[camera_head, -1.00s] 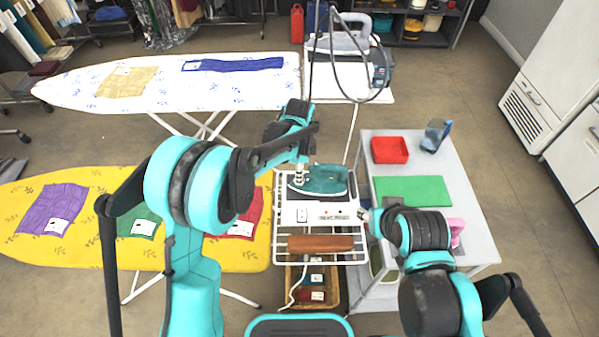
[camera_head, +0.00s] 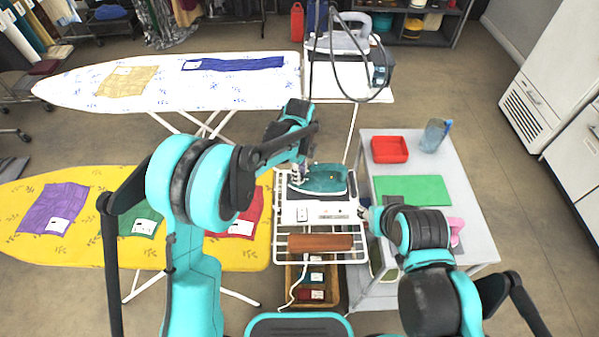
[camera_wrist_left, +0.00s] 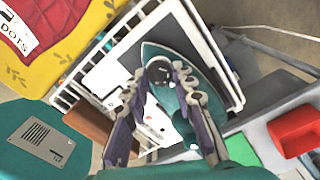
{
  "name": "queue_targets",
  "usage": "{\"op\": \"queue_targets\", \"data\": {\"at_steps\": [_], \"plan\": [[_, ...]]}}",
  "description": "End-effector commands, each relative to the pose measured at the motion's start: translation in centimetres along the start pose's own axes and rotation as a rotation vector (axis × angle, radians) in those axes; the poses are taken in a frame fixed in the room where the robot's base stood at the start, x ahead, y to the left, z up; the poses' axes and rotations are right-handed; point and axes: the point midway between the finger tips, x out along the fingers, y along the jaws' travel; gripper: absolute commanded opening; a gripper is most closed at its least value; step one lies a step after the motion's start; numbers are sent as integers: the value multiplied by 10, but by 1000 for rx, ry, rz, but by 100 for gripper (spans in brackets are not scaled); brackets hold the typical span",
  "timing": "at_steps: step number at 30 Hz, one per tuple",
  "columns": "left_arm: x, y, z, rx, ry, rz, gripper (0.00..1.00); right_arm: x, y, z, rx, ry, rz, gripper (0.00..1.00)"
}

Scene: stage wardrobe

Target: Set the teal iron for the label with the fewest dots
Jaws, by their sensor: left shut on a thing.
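The teal iron (camera_head: 325,181) lies on the white rack's plate, below my left gripper. It also shows in the left wrist view (camera_wrist_left: 205,78). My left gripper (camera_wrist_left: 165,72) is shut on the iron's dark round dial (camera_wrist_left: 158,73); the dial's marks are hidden. In the head view the left gripper (camera_head: 302,172) is at the iron's left end. My right gripper (camera_head: 365,212) is by the rack's right edge, its fingers too small to judge. A purple cloth (camera_head: 45,203), a green cloth (camera_head: 138,224) and a red cloth (camera_head: 250,215) with white labels lie on the yellow board; their dots are unreadable.
The white board (camera_head: 170,95) behind bears tan and blue cloths. A brown block (camera_head: 320,243) sits on the rack's front.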

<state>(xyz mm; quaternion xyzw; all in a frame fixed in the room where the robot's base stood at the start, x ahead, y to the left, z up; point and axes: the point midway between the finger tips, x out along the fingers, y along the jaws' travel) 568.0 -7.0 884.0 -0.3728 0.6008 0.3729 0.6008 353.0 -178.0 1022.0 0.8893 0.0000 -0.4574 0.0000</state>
Motion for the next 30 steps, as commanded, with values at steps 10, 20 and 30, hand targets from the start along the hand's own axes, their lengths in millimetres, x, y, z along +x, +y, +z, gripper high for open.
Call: {"op": "queue_targets", "data": {"at_steps": [10, 20, 30], "plan": [[0, 0, 0, -1, 0, 0, 47, 0, 0, 0, 0, 0, 0, 40], [-3, 0, 0, -2, 0, 0, 47, 0, 0, 0, 0, 0, 0, 40], [-65, 0, 0, -2, 0, 0, 47, 0, 0, 0, 0, 0, 0, 40]]}}
